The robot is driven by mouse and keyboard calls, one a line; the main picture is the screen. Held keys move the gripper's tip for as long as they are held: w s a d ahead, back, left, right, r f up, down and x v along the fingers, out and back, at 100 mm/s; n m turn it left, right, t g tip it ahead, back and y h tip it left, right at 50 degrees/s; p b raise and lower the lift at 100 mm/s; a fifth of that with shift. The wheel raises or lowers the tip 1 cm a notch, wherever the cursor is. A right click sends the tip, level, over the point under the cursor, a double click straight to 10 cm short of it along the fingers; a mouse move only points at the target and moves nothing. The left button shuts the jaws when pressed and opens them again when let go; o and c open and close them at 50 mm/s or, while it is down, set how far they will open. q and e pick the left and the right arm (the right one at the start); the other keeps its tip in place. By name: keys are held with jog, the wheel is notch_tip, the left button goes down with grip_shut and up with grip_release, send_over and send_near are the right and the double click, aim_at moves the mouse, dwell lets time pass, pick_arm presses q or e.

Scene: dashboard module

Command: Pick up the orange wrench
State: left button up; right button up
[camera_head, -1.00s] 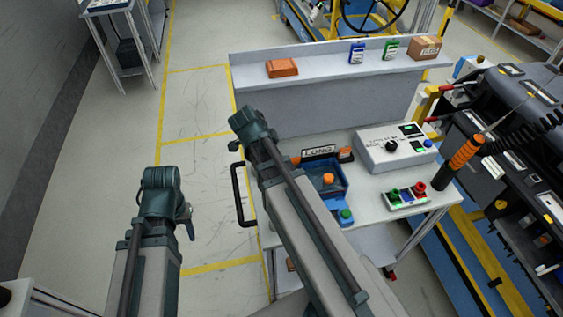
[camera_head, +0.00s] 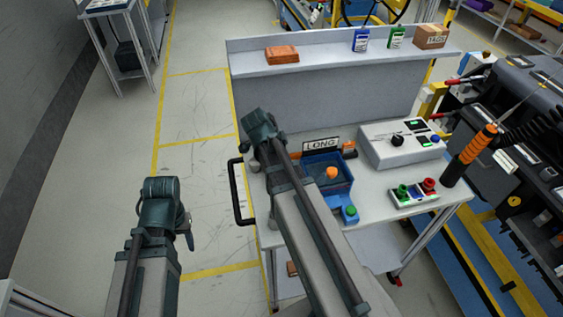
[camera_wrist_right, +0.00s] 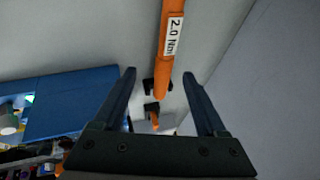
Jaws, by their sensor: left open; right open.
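The orange wrench (camera_wrist_right: 170,45) carries a white "2.0 Nm" label. In the right wrist view it runs from the top edge to the middle, its near end between the fingers. My right gripper (camera_wrist_right: 160,74) is open, a finger on each side; I cannot tell whether they touch it. In the head view an orange piece (camera_head: 349,149) beside the "LONG" sign seems to be part of the wrench; my right arm hides the rest and the right gripper. My left gripper (camera_head: 188,232) is open and empty, over the floor left of the bench.
The bench holds a blue bin (camera_head: 341,184), a grey control box (camera_head: 385,147) and a button panel (camera_head: 413,193). A raised back shelf (camera_head: 330,60) bears a brown block and small boxes. A black and orange tool (camera_head: 472,152) stands at the right.

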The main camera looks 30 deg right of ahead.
jog(key=b+x, duration=0.4)
jog(key=x, duration=0.1)
jog(key=shift+w+d, duration=0.15)
jog(key=shift+w, duration=0.15)
jog(key=shift+r, duration=0.1)
jog(key=shift+c, duration=0.4)
grip_shut()
dwell(0.6)
